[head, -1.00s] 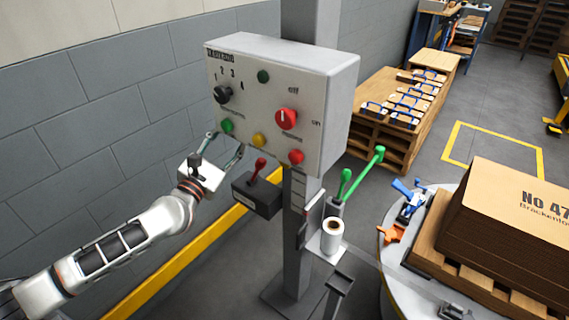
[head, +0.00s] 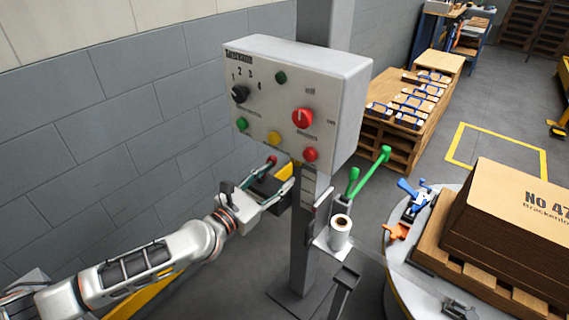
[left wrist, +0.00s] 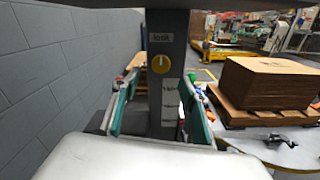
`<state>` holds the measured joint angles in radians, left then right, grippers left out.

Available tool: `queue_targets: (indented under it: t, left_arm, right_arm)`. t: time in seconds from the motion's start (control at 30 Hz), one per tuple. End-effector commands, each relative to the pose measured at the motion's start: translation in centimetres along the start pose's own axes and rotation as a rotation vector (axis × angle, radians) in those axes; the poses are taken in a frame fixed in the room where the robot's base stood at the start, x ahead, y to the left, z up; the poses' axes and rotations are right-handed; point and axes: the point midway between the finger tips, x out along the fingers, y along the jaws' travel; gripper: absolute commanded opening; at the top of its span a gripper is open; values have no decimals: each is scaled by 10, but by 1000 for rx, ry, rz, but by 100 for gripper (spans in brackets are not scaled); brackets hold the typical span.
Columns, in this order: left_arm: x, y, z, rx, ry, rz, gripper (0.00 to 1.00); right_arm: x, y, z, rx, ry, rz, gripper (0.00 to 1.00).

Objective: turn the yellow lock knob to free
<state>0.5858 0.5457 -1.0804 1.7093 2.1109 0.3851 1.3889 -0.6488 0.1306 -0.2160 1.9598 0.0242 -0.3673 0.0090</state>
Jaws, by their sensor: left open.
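The yellow lock knob (left wrist: 161,63) is a round yellow dial on the front of the grey post (left wrist: 168,28), under a small label, in the left wrist view. A thin mark on it looks roughly upright. My left gripper (left wrist: 161,88) is open and empty, its two fingers on either side of the post in the picture, with the knob ahead between them. A gap to the knob seems to remain, but its depth is hard to tell. My right gripper is out of view.
The box carries a red dial (head: 302,118), a black selector (head: 240,94) and several coloured buttons. Green-handled levers (head: 370,172) and a label roll (head: 341,232) stand right of the post.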

Motion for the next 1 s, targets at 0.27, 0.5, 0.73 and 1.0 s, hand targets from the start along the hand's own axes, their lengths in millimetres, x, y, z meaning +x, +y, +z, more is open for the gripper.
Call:
queue_targets:
  t: [0.27, 0.5, 0.73, 1.0]
  left_arm:
    - [34, 0, 1, 0, -3, 0, 44]
    - [66, 0, -1, 1, -1, 0, 44]
    - [77, 0, 0, 0, 0, 0, 44]
    - [77, 0, 0, 0, 0, 0, 28]
  right_arm:
    - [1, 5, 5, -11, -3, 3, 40]
    - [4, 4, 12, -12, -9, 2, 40]
    - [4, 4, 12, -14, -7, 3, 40]
    - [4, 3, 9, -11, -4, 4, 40]
